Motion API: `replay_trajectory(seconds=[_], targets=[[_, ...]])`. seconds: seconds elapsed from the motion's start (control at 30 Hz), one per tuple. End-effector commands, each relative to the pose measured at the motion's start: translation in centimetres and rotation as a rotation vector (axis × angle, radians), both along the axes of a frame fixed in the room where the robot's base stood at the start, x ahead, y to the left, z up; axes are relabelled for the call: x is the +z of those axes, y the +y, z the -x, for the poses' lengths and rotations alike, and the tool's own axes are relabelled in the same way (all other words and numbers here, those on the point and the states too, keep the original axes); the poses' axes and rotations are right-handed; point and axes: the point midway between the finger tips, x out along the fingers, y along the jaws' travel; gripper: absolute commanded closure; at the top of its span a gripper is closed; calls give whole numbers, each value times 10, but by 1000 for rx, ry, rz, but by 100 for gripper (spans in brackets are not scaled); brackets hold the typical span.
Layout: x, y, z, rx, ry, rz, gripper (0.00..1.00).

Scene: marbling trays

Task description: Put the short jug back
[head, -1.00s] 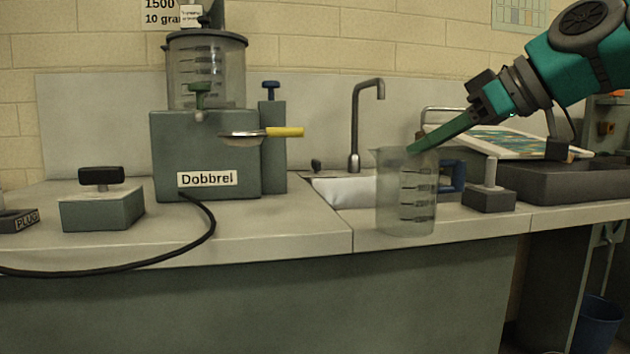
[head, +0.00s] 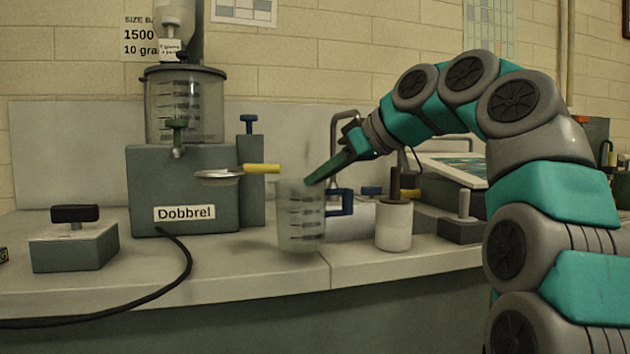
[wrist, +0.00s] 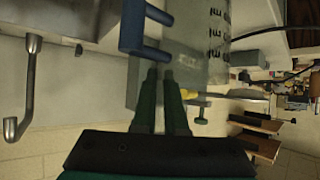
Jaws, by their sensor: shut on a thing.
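The short jug (head: 300,222) is clear with dark measuring marks and a blue handle (head: 342,202) on its right. It looks upright over the counter, left of the sink; I cannot tell whether its base touches the counter. My gripper (head: 318,178) reaches down from the right, shut on the jug at its rim. In the wrist view, the two green fingers of my gripper (wrist: 160,75) meet the jug beside the handle (wrist: 143,32). The marked jug wall (wrist: 215,35) shows at the upper right there.
A white pot (head: 394,228) and a grey block with a peg (head: 461,230) stand to the right. A tap (wrist: 30,85) rises behind. The front counter between machine and jug is clear.

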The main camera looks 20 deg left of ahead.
Motion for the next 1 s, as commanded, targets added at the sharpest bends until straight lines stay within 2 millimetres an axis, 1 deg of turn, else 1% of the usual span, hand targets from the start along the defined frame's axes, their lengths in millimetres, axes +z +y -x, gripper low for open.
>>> replay_trajectory(seconds=[0.13,0.43,0.73,0.83,0.87,1.0], targets=[[1,15,-6,2,1,1,100],[-14,13,-4,1,1,1,100],[-15,12,-4,1,-1,0,100],[-18,12,-4,1,-1,0,100],[-18,12,-4,1,-1,0,89],[-17,12,-4,1,-1,0,73]])
